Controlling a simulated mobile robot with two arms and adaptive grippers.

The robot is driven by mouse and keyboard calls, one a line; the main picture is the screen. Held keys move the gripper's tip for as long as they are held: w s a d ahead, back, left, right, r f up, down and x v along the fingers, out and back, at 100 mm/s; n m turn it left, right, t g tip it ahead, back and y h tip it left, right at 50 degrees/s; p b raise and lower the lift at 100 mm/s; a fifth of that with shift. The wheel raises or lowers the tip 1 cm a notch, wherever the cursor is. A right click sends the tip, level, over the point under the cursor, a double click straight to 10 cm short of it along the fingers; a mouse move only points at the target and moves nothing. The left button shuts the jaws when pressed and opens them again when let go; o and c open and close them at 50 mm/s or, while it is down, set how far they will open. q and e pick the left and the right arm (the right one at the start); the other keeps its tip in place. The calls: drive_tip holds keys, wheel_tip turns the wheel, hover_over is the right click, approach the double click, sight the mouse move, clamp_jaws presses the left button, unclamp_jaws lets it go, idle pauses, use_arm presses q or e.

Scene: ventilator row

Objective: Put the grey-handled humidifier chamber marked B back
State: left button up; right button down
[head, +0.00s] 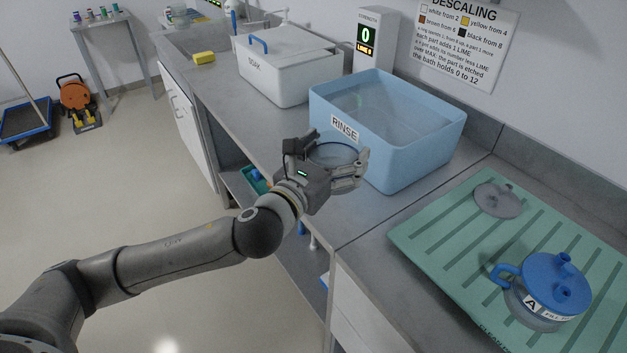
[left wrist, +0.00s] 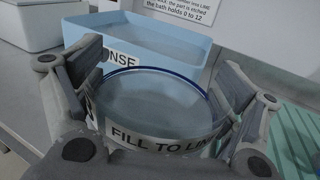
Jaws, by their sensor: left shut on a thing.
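My left gripper (head: 338,172) is shut on a clear round chamber (head: 335,154), holding it above the counter in front of the blue rinse tub. In the left wrist view the chamber (left wrist: 150,100) sits between both fingers, with a dark blue rim line and a "FILL TO LINE" label. No grey handle or letter B can be made out on it. A chamber marked A (head: 548,290), with a blue lid and handle, stands on the green ribbed mat (head: 440,235). A flat grey round piece (head: 497,200) lies at the mat's back. My right gripper is not in view.
The blue RINSE tub (head: 400,150) holds clear liquid. A white SOAK box (head: 285,85) with a blue-handled lid stands farther back, beside a strength display (head: 368,40) reading 0 LIME. A yellow sponge (head: 204,58) lies near the sink. The mat's middle is free.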

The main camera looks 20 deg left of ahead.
sight(321, 141)
use_arm(q)
drive_tip(key=w+a+f, duration=0.1)
drive_tip(key=w, duration=0.1)
drive_tip(key=w+a+f, duration=0.1)
drive_tip(key=w+a, duration=0.1)
drive_tip(key=w, duration=0.1)
drive_tip(key=w+a+f, duration=0.1)
drive_tip(key=w+a, duration=0.1)
drive_tip(key=shift+w+f, duration=0.25)
drive_tip(key=shift+f, duration=0.15)
drive_tip(key=w+a+f, duration=0.1)
drive_tip(key=f, duration=0.1)
drive_tip(key=w+f+b, duration=0.1)
drive_tip(key=f, duration=0.1)
drive_tip(key=w+a+f, duration=0.1)
drive_tip(key=w+f, duration=0.1)
drive_tip(key=shift+w+a+b, duration=0.1)
drive_tip(key=shift+a+b, duration=0.2)
drive_tip(key=shift+a, duration=0.05)
drive_tip(key=shift+f, duration=1.55)
drive_tip(key=shift+b, duration=0.3)
drive_tip(key=o, duration=1.2)
drive_tip(key=shift+f, duration=0.15)
drive_tip(key=shift+c, duration=0.2)
